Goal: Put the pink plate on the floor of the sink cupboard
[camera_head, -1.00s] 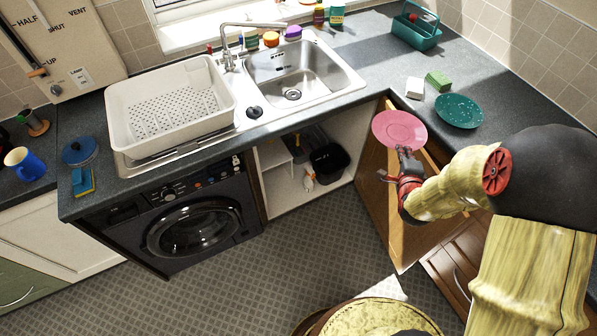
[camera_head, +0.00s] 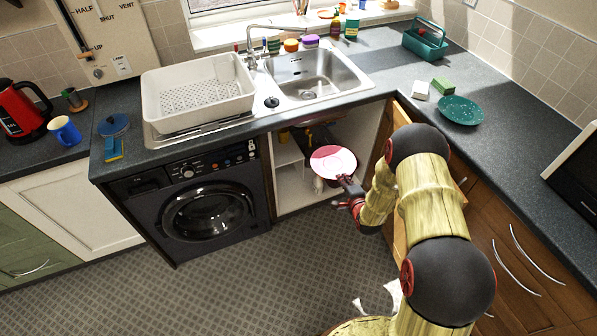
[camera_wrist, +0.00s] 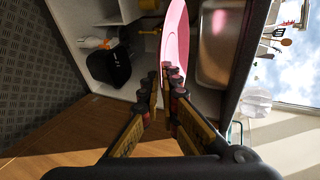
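The pink plate (camera_head: 333,160) is held up at the opening of the sink cupboard (camera_head: 288,190), below the sink, and is partly sunlit. My gripper (camera_head: 349,186) is shut on its near rim. In the wrist view, the fingertips (camera_wrist: 165,84) pinch the edge of the plate (camera_wrist: 175,38), which is seen nearly edge-on. The cupboard floor (camera_wrist: 119,90) shows pale in the wrist view. A black container (camera_wrist: 110,66) and a white-and-orange bottle (camera_wrist: 97,42) stand inside. In the head view, the plate hides much of the cupboard's inside.
The wooden cupboard door (camera_head: 400,237) stands open on the right, partly behind my arm. A washing machine (camera_head: 207,213) is left of the opening. The sink (camera_head: 312,80) and worktop are above. A green plate (camera_head: 460,110) lies on the right worktop.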

